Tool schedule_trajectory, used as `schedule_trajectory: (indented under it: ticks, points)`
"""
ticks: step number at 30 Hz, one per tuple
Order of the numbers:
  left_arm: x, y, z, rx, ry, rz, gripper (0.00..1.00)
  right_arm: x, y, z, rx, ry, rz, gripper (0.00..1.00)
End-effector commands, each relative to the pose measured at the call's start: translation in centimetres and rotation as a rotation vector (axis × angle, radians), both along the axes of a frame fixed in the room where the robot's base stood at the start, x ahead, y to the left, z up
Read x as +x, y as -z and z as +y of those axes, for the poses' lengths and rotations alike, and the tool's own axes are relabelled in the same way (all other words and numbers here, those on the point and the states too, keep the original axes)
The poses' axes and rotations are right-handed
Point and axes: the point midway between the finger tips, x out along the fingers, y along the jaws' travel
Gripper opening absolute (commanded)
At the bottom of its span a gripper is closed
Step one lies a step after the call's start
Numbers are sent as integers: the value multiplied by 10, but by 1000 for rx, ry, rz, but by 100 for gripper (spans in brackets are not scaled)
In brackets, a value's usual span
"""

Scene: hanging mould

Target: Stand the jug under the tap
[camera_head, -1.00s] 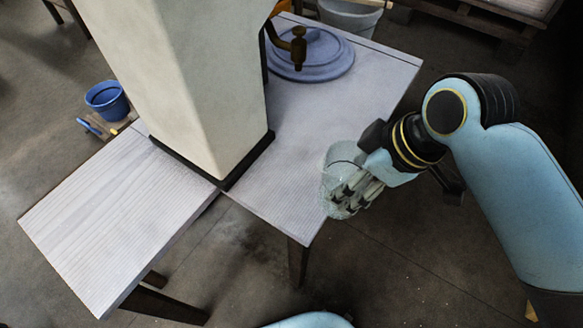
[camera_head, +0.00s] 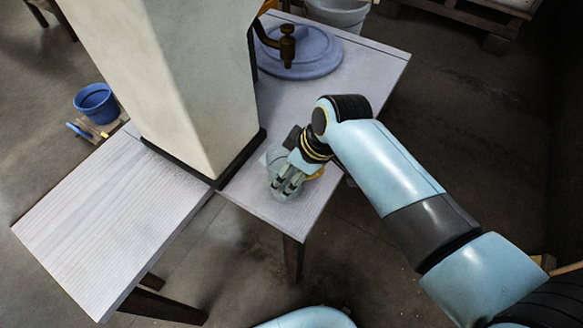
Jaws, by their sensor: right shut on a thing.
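The jug (camera_head: 283,190) is clear glass and sits in my right gripper (camera_head: 287,182), which is shut on it. Jug and gripper are over the near part of the right-hand table, beside the pillar. I cannot tell whether the jug touches the table. The brass tap (camera_head: 287,45) sticks out from behind the pillar, over a round blue-grey disc (camera_head: 312,66) on the far part of the table. The jug is well short of the tap. My left gripper is not in view.
A thick pale pillar (camera_head: 190,80) stands between the left table (camera_head: 100,220) and the right table (camera_head: 350,85). The table top between jug and disc looks clear. A blue bucket (camera_head: 97,104) stands at the left, a grey bucket (camera_head: 340,14) behind the table.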

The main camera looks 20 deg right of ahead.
Motion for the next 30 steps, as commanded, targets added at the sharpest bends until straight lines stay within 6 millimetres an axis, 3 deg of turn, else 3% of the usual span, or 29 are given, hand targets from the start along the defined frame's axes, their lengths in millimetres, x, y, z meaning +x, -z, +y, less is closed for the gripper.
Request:
schedule_trajectory:
  ticks: [12,13,18,26,30]
  points:
    - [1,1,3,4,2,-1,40,0,9,-1,-1,0,-2,40]
    - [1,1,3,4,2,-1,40,0,9,-1,-1,-1,-1,77]
    - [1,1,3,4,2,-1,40,0,8,-1,0,0,-1,99]
    - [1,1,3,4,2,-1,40,0,7,-1,-1,1,-2,100]
    - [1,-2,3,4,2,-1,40,-2,-2,-2,-1,1,-3,100]
